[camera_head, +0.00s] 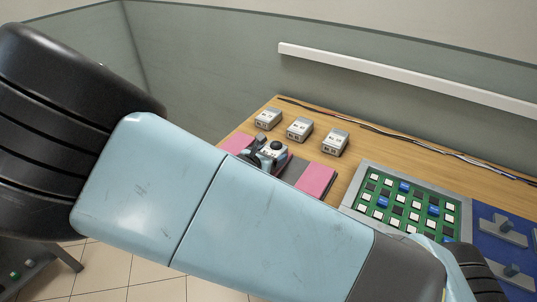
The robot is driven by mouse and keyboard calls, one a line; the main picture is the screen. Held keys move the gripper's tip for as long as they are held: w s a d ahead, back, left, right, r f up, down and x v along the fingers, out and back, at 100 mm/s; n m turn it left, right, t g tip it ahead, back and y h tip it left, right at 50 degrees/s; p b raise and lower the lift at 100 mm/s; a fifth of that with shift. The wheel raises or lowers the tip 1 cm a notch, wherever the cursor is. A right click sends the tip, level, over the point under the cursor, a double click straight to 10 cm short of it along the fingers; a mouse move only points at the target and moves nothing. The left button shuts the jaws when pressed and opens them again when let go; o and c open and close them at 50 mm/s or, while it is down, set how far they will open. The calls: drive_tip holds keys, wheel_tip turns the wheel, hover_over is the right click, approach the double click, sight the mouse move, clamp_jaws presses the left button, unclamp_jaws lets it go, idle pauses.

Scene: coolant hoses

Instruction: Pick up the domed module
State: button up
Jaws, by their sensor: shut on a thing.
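The domed module (274,148) is a small light grey block with a round black dome on top. It is at the pink and dark grey mat on the wooden table. My gripper (265,155) is at the module's near left side and shut on it. My own pale blue arm crosses the foreground and hides part of the area below. I cannot tell whether the module rests on the mat or is held just above it.
Several light grey boxes, such as the middle one (299,128), stand in a row behind the module. A green board (408,207) with white, dark and blue squares lies to the right, and a blue panel (500,238) at far right. Dark cables run along the table's back edge.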

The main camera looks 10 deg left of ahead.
drive_tip(key=shift+c, duration=1)
drive_tip(key=shift+r, duration=0.1)
